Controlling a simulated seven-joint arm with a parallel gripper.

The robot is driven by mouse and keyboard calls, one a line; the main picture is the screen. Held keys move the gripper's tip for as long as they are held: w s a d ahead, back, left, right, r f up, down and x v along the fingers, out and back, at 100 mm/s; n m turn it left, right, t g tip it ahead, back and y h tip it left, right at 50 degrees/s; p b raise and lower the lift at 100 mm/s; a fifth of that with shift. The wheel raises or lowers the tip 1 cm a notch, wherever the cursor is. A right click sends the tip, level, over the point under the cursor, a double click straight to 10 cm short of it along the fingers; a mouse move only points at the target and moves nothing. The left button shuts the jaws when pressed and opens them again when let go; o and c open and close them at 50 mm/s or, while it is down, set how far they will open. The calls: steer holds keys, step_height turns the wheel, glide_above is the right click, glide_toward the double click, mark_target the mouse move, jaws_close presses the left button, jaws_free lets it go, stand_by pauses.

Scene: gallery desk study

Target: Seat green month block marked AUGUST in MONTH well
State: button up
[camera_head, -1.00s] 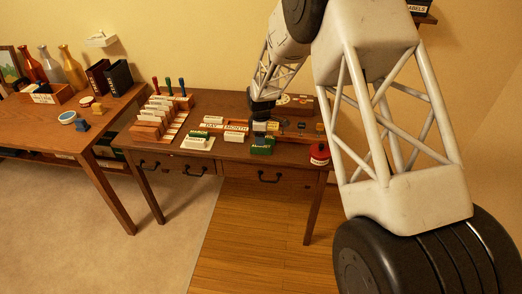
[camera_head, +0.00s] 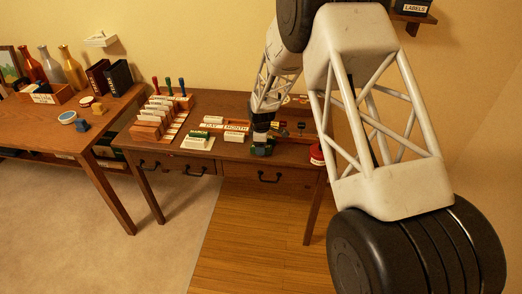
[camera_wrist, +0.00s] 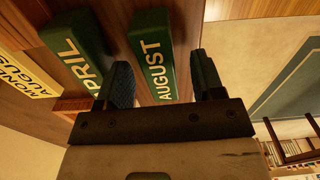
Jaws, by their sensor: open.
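The green AUGUST block (camera_wrist: 153,50) with white letters shows in the wrist view, between the two fingers of my gripper (camera_wrist: 161,65). My gripper is open, one finger on each side of the block; I cannot tell whether either finger touches it. A green APRIL block (camera_wrist: 80,42) lies to the left, beside the left finger. In the head view my gripper (camera_head: 262,143) is low over the green blocks (camera_head: 261,151) near the desk's front edge and partly hides them. The MONTH label (camera_head: 236,127) of the calendar holder is to the left of my gripper; the well itself is hard to make out.
A yellow card (camera_wrist: 24,74) reading MONDAY AUGUST lies at the wrist view's left. White blocks (camera_head: 234,138) and a green block on a white base (camera_head: 198,137) stand left of my gripper. A red round tin (camera_head: 316,154) is to the right. Card files (camera_head: 150,122) stand further left.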

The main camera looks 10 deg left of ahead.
steer(key=shift+c, duration=0.4)
steer(key=c, duration=0.9)
steer(key=shift+c, duration=0.2)
steer(key=shift+r, duration=0.8)
step_height(320, 180, up, 2)
steer(key=shift+r, duration=0.15)
steer(key=s+d, duration=0.2)
steer(key=s, duration=0.5)
steer(key=s+d+r, duration=0.1)
steer(key=s+d, duration=0.2)
steer(key=s, duration=0.5)
steer(key=shift+d, duration=0.3)
